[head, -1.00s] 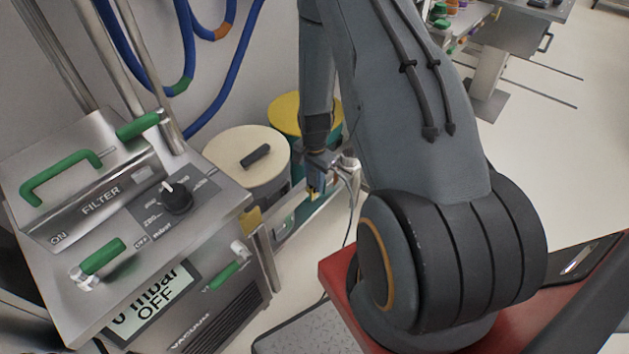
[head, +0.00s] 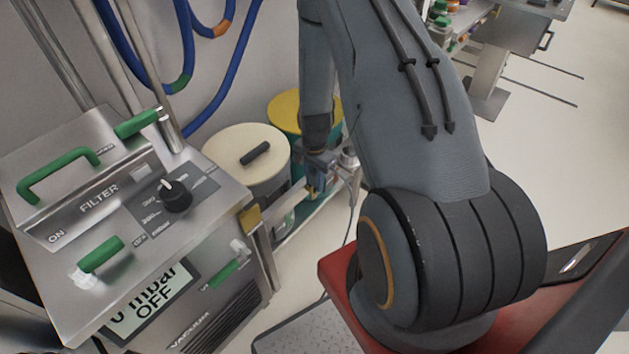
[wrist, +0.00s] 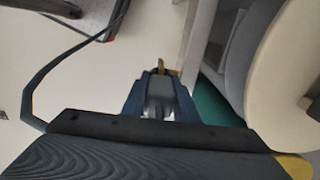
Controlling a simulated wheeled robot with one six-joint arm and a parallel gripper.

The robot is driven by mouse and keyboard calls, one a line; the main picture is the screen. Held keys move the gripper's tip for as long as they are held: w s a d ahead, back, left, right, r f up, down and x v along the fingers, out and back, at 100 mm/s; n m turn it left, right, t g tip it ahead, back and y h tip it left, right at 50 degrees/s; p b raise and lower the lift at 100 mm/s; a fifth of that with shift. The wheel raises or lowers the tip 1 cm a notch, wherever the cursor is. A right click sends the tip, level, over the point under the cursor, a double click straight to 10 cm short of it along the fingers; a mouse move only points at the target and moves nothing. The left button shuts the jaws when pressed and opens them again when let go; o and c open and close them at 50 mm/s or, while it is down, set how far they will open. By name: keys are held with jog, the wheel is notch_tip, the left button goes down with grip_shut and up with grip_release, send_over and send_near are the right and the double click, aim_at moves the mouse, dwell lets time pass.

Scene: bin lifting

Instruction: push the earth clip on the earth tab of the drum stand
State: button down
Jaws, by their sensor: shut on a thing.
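My gripper (wrist: 160,92) shows from behind in the wrist view, its dark fingers shut on a grey piece, the earth clip (wrist: 158,104), mostly hidden between them. A small brass-coloured piece (wrist: 162,66) shows just past the fingertips; I cannot tell whether it is the earth tab or part of the clip. In the head view my gripper (head: 316,186) hangs low beside the pale rail of the drum stand (head: 290,212), in front of the drums. Whether clip and tab touch cannot be made out.
A cream-lidded drum (head: 225,145) and a yellow-lidded drum (head: 290,108) stand behind the rail. The steel filter and vacuum unit (head: 100,205) is at left. A dark cable (wrist: 36,82) loops left of my gripper in the wrist view.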

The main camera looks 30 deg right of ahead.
aim_at(315, 171)
jog(key=c, duration=1.3)
grip_release()
jog(key=shift+c, duration=0.2)
jog(key=shift+r+b, duration=0.65)
jog(key=shift+r, duration=3.2)
jog(key=s+a+r+n, duration=0.7)
jog(key=r, duration=0.4)
jog(key=s+a+r+n, duration=0.7)
jog(key=s+r, duration=0.1)
jog(key=r, duration=0.4)
jog(key=shift+a+t, duration=0.3)
jog(key=shift+a, duration=0.05)
